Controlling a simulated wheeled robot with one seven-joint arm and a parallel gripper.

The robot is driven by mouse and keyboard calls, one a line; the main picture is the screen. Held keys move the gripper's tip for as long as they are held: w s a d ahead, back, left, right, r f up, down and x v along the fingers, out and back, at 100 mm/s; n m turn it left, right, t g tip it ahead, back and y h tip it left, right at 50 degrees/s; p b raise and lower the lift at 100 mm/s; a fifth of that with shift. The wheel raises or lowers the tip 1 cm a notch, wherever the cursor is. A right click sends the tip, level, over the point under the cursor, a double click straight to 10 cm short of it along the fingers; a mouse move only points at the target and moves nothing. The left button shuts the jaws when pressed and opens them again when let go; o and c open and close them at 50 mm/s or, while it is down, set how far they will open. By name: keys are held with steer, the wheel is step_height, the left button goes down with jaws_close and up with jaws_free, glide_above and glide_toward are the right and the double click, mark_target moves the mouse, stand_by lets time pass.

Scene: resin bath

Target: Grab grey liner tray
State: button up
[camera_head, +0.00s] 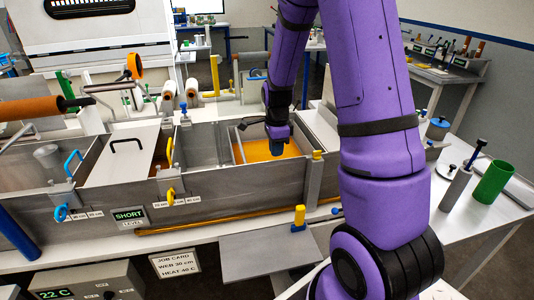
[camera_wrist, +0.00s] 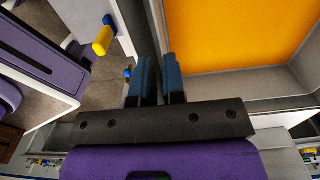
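A grey liner tray (camera_wrist: 238,83) sits in the right part of the long metal bath, with a flat orange surface inside it. In the head view, the tray's pale rim (camera_head: 237,147) shows around the orange. My gripper (camera_head: 278,150) points down at the tray. In the wrist view, the two dark blue fingers of my gripper (camera_wrist: 159,75) are close together with a narrow gap, at the tray's left rim. The rim seems to run down to the gap, but the fingers hide where it ends, so I cannot tell whether they touch it.
The metal bath (camera_head: 225,205) has a lidded left section and blue and yellow handles. A green cup (camera_head: 493,181) and a grey cylinder (camera_head: 456,188) stand on the right bench.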

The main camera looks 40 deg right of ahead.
mark_target(277, 163)
steer(key=shift+d+f, duration=0.15)
steer(key=shift+f, duration=2.85)
jaws_close()
steer(key=shift+r, duration=0.1)
